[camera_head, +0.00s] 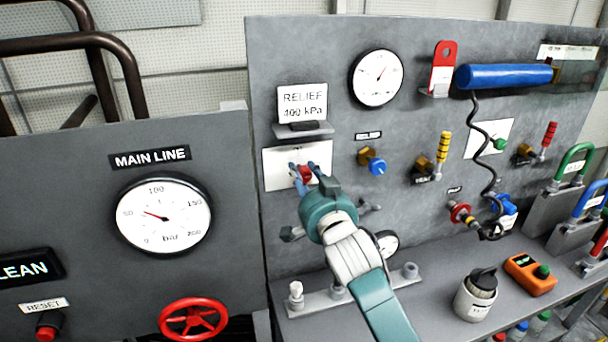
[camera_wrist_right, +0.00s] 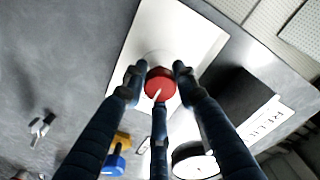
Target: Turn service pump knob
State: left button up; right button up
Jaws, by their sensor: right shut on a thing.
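The knob (camera_head: 305,174) is red and sits on a white plate (camera_head: 279,172) on the grey panel, below the RELIEF 400 kPa sign. In the right wrist view the red knob (camera_wrist_right: 160,83) shows a pale pointer mark on its face. My right gripper (camera_head: 304,168) is at the plate with its blue-grey fingers around the knob. In the right wrist view the fingers of my right gripper (camera_wrist_right: 157,82) close on the knob from several sides. Most of the plate's label is hidden behind the fingers. My left gripper is not in view.
A blue relief knob (camera_head: 377,168) and a yellow-handled valve (camera_head: 443,148) sit right of the plate. A round gauge (camera_head: 377,78) is above. A shelf below holds a grey canister (camera_head: 476,296) and an orange meter (camera_head: 530,274). A red handwheel (camera_head: 193,318) stands lower left.

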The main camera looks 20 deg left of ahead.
jog(key=shift+r+n, duration=0.15)
jog(key=shift+n, duration=0.25)
jog(key=n, duration=0.3)
jog(key=shift+r+n+p, duration=0.1)
jog(key=shift+n+p, duration=0.2)
jog(key=shift+n, duration=0.1)
jog(key=n, duration=0.4)
jog(key=shift+n+p, duration=0.3)
jog(key=n, duration=0.4)
jog(key=shift+p, duration=0.35)
jog(key=n, duration=0.4)
jog(key=shift+a+n+p, duration=0.1)
jog(key=shift+n+p, duration=0.2)
jog(key=shift+p, duration=0.05)
jog(key=shift+n, duration=0.3)
jog(key=o, duration=1.2)
jog(key=shift+c, duration=0.2)
jog(key=shift+s, duration=0.1)
